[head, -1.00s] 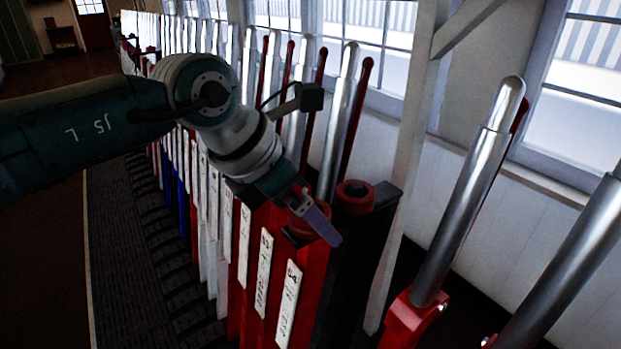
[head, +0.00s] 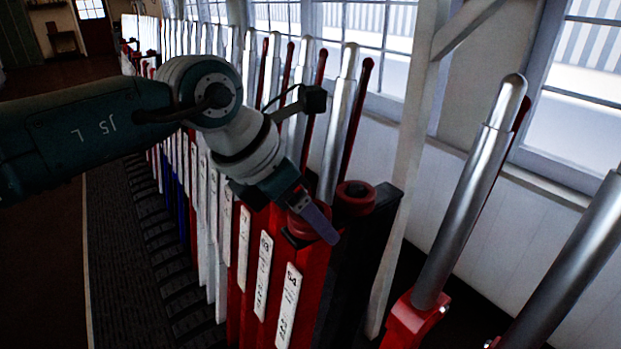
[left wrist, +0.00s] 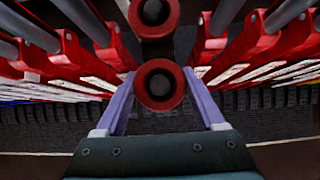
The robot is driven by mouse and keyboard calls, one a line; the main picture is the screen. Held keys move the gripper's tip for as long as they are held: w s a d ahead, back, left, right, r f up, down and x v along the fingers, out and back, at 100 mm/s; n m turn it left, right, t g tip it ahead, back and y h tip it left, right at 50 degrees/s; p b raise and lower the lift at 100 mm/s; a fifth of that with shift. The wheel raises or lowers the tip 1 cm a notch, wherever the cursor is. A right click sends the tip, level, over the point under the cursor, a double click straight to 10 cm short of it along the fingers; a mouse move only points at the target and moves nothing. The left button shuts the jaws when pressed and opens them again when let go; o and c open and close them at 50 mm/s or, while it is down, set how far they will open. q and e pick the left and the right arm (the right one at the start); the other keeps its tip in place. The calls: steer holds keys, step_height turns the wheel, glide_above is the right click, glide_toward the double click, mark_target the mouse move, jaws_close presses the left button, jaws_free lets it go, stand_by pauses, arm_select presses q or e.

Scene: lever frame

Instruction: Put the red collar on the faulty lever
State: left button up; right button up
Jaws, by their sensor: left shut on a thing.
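My left gripper (head: 314,220) is shut on a red collar (head: 298,228). The collar sits low between its pale purple fingers in the left wrist view (left wrist: 160,104), with a dark round centre. It is at the top of a post at the near end of the lever row; I cannot tell if it is lifted. A second red collar (head: 355,190) sits beside it on a dark stand (head: 362,255), and also shows in the left wrist view (left wrist: 155,33). Which lever is faulty is not clear. My right gripper is out of view.
A long row of levers with silver handles (head: 340,120) and white number plates (head: 288,305) runs away to the left. Two large silver-handled levers (head: 470,190) lean at the right. A pale post (head: 405,180) stands between, before windows and a white wall.

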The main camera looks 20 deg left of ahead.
arm_select(q)
steer(key=shift+c, duration=1.2)
step_height(320, 180, up, 9)
steer(key=p, duration=0.7)
steer(key=shift+f, duration=0.25)
